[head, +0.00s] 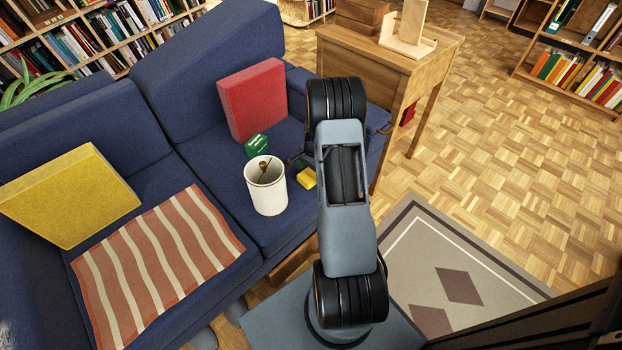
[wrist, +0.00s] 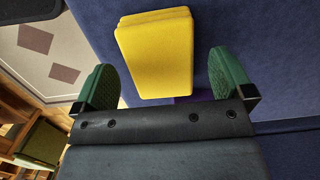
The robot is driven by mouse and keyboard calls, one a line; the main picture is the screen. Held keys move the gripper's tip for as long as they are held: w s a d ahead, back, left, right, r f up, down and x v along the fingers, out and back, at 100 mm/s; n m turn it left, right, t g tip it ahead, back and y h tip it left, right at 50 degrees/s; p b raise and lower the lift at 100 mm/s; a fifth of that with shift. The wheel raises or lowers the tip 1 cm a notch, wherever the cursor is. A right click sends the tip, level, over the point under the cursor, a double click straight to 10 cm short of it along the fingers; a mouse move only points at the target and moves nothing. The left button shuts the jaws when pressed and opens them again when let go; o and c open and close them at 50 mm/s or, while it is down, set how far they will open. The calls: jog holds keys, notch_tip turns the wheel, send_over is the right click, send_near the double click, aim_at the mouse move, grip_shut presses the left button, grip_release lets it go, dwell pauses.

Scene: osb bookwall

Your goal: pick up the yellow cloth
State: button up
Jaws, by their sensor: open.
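The yellow cloth (wrist: 155,52) looks like a thick folded block with stacked layers at one edge. In the wrist view it lies on the blue sofa seat, between and beyond the two green fingers of my gripper (wrist: 160,62). The fingers stand wide apart, with a gap to the cloth on each side, and hold nothing. In the head view the cloth (head: 307,179) is a small yellow piece near the seat's front right, partly hidden by my arm. My gripper is mostly hidden behind the arm there.
A red cushion (head: 252,98), yellow cushion (head: 70,196) and striped throw (head: 155,262) are on the sofa. A wooden desk (head: 400,70) stands right.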

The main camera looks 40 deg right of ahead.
jog(key=shift+a+f, duration=0.1)
jog(key=shift+f, duration=0.85)
jog(key=shift+c, duration=0.5)
jog(key=c, duration=0.9)
